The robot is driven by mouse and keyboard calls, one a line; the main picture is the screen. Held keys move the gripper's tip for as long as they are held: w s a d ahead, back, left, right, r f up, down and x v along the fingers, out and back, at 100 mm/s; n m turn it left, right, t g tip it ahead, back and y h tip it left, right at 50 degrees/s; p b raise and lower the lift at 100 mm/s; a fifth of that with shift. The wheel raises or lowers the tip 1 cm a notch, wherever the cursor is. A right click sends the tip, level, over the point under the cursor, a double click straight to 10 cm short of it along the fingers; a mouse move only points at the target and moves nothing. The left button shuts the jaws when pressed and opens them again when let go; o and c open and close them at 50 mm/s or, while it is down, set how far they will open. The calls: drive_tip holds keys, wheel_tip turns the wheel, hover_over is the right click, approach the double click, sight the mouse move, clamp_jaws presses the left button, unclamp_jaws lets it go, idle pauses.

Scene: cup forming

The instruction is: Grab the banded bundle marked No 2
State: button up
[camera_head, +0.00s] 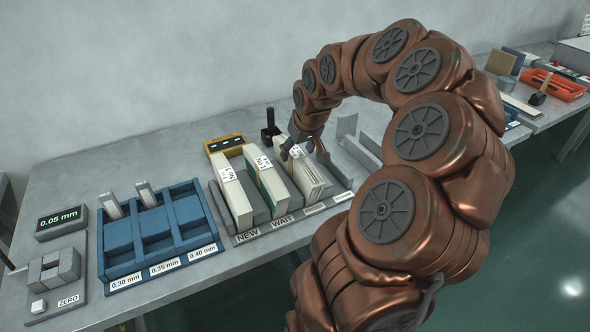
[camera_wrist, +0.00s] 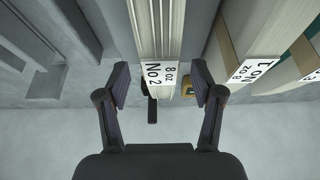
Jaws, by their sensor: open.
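The bundle marked No 2, 8 oz (camera_wrist: 158,28) is a pale upright stack with a white label. It runs down the middle of the wrist view, its labelled end between my fingers. In the head view this bundle (camera_head: 306,178) is the rightmost of three in the grey rack, its label partly hidden by my gripper. My gripper (camera_wrist: 160,75) is open, one finger on each side of the label, with gaps on both sides. In the head view my gripper (camera_head: 303,146) is over the bundle's far end and partly hidden by my arm.
A bundle marked No 1 (camera_wrist: 240,45) stands close on the right in the wrist view. The grey rack (camera_head: 228,227) has NEW and WAIT labels. A blue tray (camera_head: 122,236) is to its left, a yellow device (camera_head: 214,146) and a black-handled tool (camera_head: 270,125) behind it.

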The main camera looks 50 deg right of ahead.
drive_tip(key=shift+p+x, duration=0.65)
drive_tip(key=shift+x, duration=1.9)
clamp_jaws()
